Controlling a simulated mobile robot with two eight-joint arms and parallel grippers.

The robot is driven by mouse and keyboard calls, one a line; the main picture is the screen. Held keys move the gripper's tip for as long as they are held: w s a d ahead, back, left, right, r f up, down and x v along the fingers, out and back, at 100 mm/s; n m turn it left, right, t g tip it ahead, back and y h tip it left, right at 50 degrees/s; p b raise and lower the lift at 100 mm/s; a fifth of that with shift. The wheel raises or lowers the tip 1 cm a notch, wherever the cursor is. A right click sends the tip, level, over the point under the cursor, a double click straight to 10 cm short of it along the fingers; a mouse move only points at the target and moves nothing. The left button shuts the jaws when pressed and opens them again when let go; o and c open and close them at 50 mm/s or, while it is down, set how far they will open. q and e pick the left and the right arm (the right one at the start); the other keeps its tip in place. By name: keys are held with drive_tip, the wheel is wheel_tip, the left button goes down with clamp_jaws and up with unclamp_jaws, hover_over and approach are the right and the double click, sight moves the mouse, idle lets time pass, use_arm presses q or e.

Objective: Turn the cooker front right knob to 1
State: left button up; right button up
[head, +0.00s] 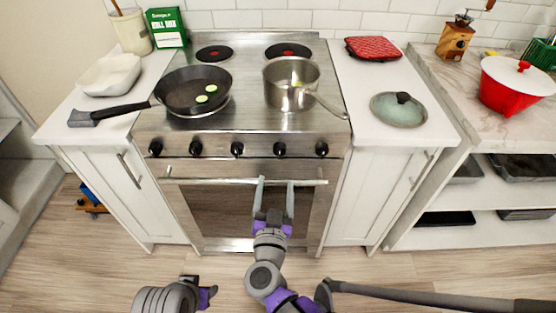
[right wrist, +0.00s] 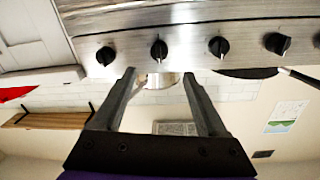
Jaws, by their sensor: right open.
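The steel cooker (head: 245,125) has a row of several black knobs on its front panel. The rightmost knob (head: 322,149) and the one to its left (head: 279,149) both point roughly upright in the head view. My right gripper (head: 275,183) is open and empty, in front of the oven door and below the knobs. The right wrist view looks upside down. There, the open fingers (right wrist: 157,74) line up with the second knob from the left (right wrist: 159,50), apart from it; the leftmost knob (right wrist: 106,56) lies outside them.
A frying pan (head: 178,88) with green slices and a steel saucepan (head: 284,97) stand on the cooker. The saucepan's handle reaches over the front right. The oven handle (head: 215,182) runs below the knobs. A lid (head: 397,112) lies on the right counter.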

sight(279, 155)
drive_tip(key=w, duration=1)
drive_tip(key=shift+w+d+b, duration=0.25)
drive_tip(key=shift+d+b, duration=0.15)
clamp_jaws()
